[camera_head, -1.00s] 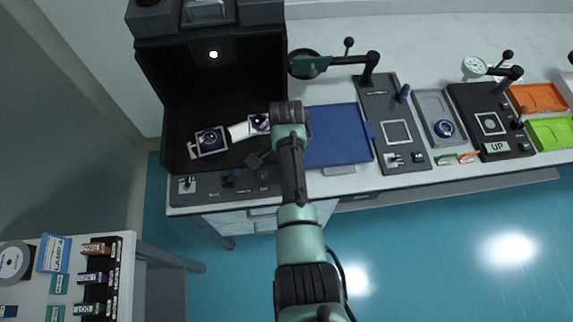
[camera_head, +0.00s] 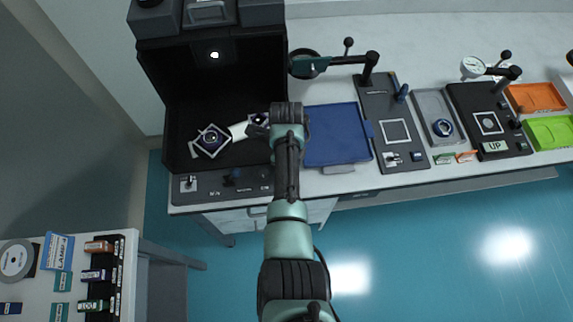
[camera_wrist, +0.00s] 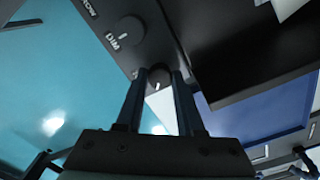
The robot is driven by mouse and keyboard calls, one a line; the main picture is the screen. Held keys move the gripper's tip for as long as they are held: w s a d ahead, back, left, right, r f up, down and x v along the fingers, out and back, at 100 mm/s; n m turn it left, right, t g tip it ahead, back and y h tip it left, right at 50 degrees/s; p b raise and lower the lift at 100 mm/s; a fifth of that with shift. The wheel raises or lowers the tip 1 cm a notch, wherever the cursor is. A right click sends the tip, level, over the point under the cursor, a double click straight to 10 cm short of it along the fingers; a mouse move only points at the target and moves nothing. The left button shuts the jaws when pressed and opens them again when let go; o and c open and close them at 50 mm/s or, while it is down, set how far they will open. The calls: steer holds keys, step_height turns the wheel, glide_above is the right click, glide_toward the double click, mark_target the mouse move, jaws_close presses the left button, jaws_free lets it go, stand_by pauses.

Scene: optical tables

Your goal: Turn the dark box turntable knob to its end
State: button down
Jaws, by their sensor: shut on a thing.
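The dark box (camera_head: 215,85) stands open at the left of the bench in the head view. Its front panel (camera_head: 210,193) carries a switch and dark knobs. In the wrist view a round black knob (camera_wrist: 159,73) with a white pointer mark sits between the fingertips of my gripper (camera_wrist: 160,78), which is shut on it. Its label cannot be read. A second knob (camera_wrist: 126,32), marked DIM, is beside it and clear of the fingers. Inside the box a framed piece with a purple lens (camera_head: 212,141) sits tilted. In the head view my arm hides the gripped knob.
A blue tray (camera_head: 335,135) lies right of the box, close to my arm. Further right are dark instrument plates (camera_head: 392,105), a dial gauge (camera_head: 473,67) and orange (camera_head: 537,97) and green (camera_head: 548,132) trays. A side table (camera_head: 62,285) holds labelled boxes at lower left.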

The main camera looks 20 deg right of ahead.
steer(key=m, duration=0.4)
steer(key=shift+d, duration=0.1)
steer(key=shift+m, duration=1.9)
steer(key=c, duration=0.5)
jaws_free()
step_height(320, 180, up, 13)
